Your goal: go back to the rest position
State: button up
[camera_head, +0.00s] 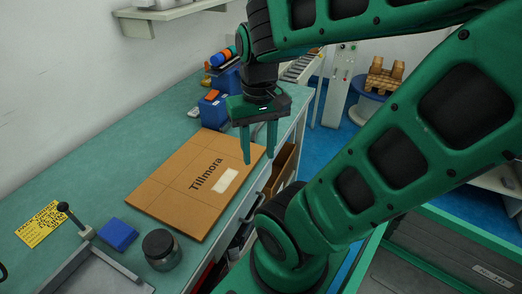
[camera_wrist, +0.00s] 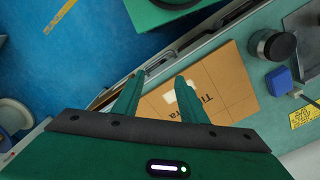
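My gripper (camera_head: 258,148) is at the end of my green arm, above the far end of a flat cardboard box marked "Tillmora" (camera_head: 180,190). Its two green fingers point down and stand apart with nothing between them. In the wrist view, my gripper (camera_wrist: 157,92) is open and empty, and the box (camera_wrist: 226,95) shows beyond and between the fingertips. The fingers look apart from the box, at a height I cannot judge exactly.
The box lies on a green workbench (camera_head: 95,165). Near it are a dark-lidded jar (camera_head: 161,250), a blue block (camera_head: 118,234), a yellow card (camera_head: 41,224) and blue bins (camera_head: 214,110). A drawer (camera_head: 281,172) stands open below. Blue floor (camera_head: 335,142) shows at right.

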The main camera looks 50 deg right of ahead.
jog(key=shift+s+d+f, duration=0.1)
jog(key=shift+s+d, duration=0.25)
jog(key=shift+s, duration=0.45)
jog(key=shift+w+f, duration=0.25)
jog(key=shift+w, duration=0.4)
